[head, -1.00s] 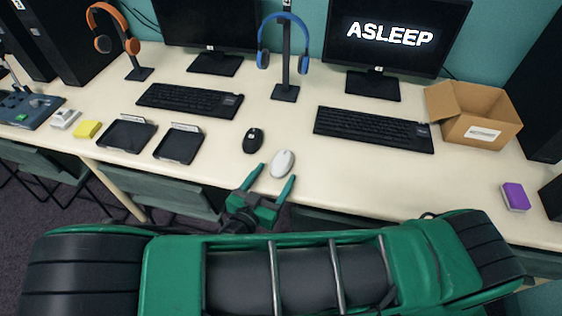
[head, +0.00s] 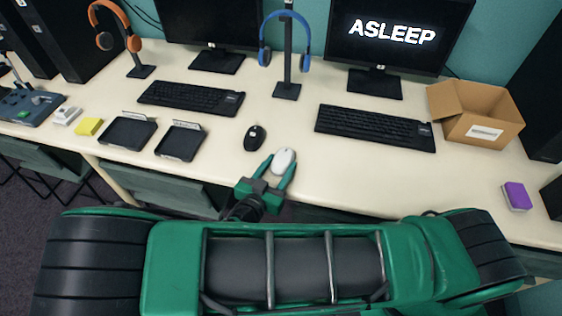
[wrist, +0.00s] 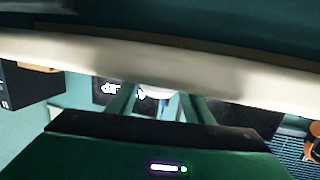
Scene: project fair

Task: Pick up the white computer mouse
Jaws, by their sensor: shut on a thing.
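The white computer mouse (head: 284,161) is at the front of the cream table in the head view. My gripper (head: 279,171) reaches it from the front, with one green finger on each side, shut on the mouse. The mouse looks to be at table height; I cannot tell whether it is clear of the surface. In the wrist view the mouse (wrist: 158,92) shows only as a pale sliver between the fingers, mostly hidden.
A black mouse (head: 254,137) lies close by on the left. Two black trays (head: 181,142) and keyboards (head: 375,128) lie around. A headphone stand (head: 287,90) rises behind. A cardboard box (head: 484,128) is at right. The table between the mouse and the purple block (head: 517,196) is clear.

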